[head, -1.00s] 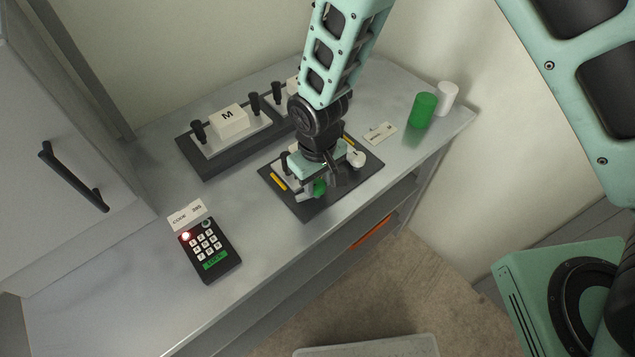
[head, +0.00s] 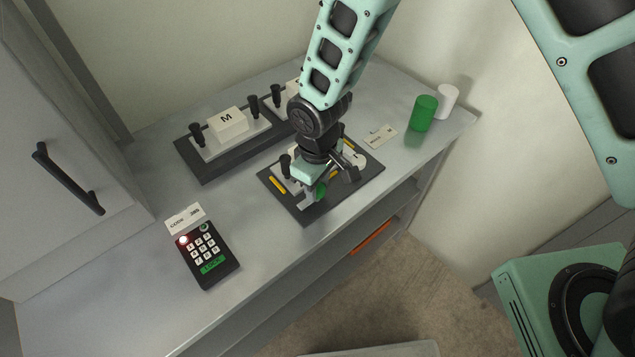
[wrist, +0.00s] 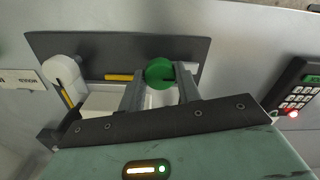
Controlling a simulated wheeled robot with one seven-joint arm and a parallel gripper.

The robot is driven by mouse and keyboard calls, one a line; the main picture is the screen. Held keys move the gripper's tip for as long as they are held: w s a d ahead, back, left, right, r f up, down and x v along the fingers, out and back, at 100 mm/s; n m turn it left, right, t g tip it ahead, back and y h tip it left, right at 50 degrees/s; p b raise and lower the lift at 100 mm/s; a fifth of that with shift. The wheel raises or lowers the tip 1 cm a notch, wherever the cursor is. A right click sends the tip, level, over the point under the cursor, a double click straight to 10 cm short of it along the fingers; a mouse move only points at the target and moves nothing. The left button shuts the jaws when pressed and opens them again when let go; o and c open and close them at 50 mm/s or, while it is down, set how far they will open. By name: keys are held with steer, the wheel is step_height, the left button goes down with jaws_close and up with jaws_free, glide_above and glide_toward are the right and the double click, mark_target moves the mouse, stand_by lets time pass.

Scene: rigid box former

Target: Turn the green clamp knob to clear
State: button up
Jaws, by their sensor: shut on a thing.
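The green clamp knob (wrist: 159,73) sits between the two fingers of my gripper (wrist: 160,88) in the wrist view. My gripper is shut on the knob. In the head view the green knob (head: 320,192) shows in part beside my gripper (head: 312,195), over the dark base plate (head: 315,212). The plate also shows in the wrist view (wrist: 80,45), with a yellow bar (wrist: 118,77) left of the knob. A white round knob (wrist: 63,70) stands farther left. My gripper hides part of the fixture.
A keypad (head: 208,255) with a lit red lamp lies at the front left. A green cylinder (head: 424,113) and a white cylinder (head: 448,101) stand at the right.

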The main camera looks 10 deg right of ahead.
mark_target(318, 188)
steer(key=o, duration=1)
steer(key=shift+c, duration=0.2)
steer(key=shift+r, duration=0.1)
step_height(318, 188, up, 17)
steer(key=b, duration=0.3)
steer(key=shift+r, duration=0.15)
steer(key=s+d+r+m, duration=0.1)
steer(key=s+d, duration=0.4)
steer(key=s, duration=0.4)
steer(key=s+d+r+m, duration=0.1)
steer(key=s+d, duration=0.4)
steer(key=s, duration=0.4)
steer(key=shift+r+y, duration=0.2)
steer(key=shift+y, duration=0.1)
